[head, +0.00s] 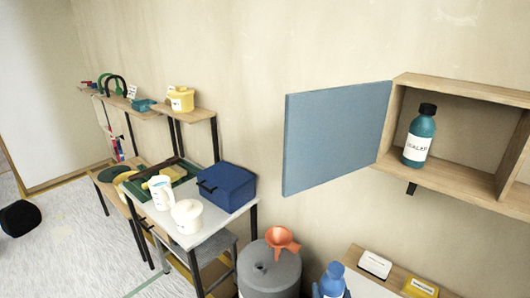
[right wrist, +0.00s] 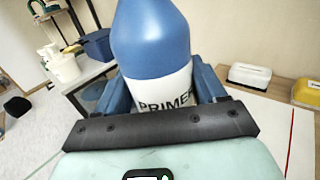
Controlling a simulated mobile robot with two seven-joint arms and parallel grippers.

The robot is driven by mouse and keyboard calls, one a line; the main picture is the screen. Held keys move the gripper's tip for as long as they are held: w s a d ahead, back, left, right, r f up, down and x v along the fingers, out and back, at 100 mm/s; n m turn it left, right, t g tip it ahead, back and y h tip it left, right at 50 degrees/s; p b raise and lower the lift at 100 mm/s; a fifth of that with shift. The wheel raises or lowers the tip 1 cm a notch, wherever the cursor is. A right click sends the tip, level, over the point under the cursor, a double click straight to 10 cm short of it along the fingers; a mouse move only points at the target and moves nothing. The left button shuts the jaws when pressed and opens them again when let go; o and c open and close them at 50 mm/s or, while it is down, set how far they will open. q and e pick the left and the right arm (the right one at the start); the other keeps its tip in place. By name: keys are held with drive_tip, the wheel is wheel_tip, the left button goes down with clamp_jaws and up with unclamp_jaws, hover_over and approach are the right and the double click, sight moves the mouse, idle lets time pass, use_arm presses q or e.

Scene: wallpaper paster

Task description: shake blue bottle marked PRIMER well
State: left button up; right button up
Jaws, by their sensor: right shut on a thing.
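The blue bottle with the white PRIMER label (right wrist: 153,42) stands large in the right wrist view, its top cut off by the frame edge. My right gripper (right wrist: 157,88) is shut on it, with one blue finger on each side of the label. In the head view the top of the blue bottle (head: 335,272) shows at the bottom edge, with my right gripper (head: 331,289) around it. The lower part of the bottle is hidden. My left gripper is in neither view.
A wall cabinet (head: 446,187) with its blue door (head: 338,137) open holds a teal bottle (head: 420,136). A grey drum (head: 270,276) with an orange funnel (head: 282,241) stands left of the bottle. A table (head: 216,229) carries a blue box (head: 227,186) and white containers. White (head: 375,264) and yellow boxes (head: 420,287) sit at right.

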wheel_tip(320, 180, down, 8)
wheel_tip(320, 180, up, 9)
drive_tip(key=shift+w+d+r, duration=0.15)
drive_tip(key=shift+r, duration=0.05)
drive_tip(key=shift+s+r, duration=0.2)
drive_tip(key=shift+r, duration=0.05)
drive_tip(key=f, duration=0.9)
drive_tip(key=shift+w+f, duration=0.2)
drive_tip(key=shift+f, duration=0.05)
drive_tip(key=shift+w, duration=0.1)
drive_tip(key=shift+s+r, duration=0.15)
drive_tip(key=shift+s, duration=0.05)
